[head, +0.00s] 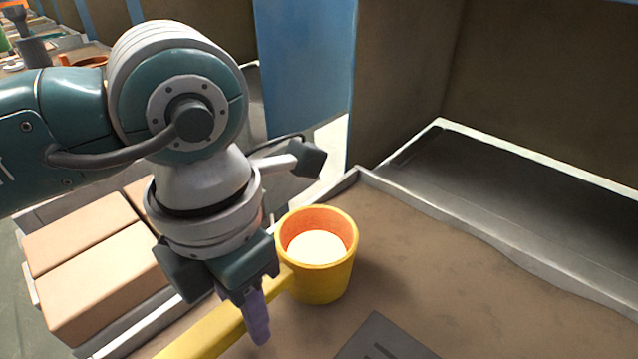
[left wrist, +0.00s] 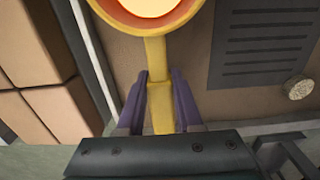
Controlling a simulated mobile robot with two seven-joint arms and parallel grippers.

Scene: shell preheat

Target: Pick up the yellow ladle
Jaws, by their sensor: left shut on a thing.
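The yellow ladle (head: 322,279) has a round cup with an orange inside and pale, bright contents. It sits over the brown work surface in the head view, with its flat handle (head: 207,331) running to the lower left. My left gripper (head: 258,318) is at the handle, close to the cup. In the left wrist view the ladle's handle (left wrist: 157,85) passes between the two purple fingers of my left gripper (left wrist: 160,100), which are shut on it. The cup is cut off at the top of that view. My right gripper is not in view.
Tan boxes (head: 95,265) stand on the left, beside the metal edge. A dark slotted plate (head: 385,340) lies at the front; it also shows in the left wrist view (left wrist: 262,45), near a small round pale piece (left wrist: 299,89). A grey tray (head: 520,190) is at the right.

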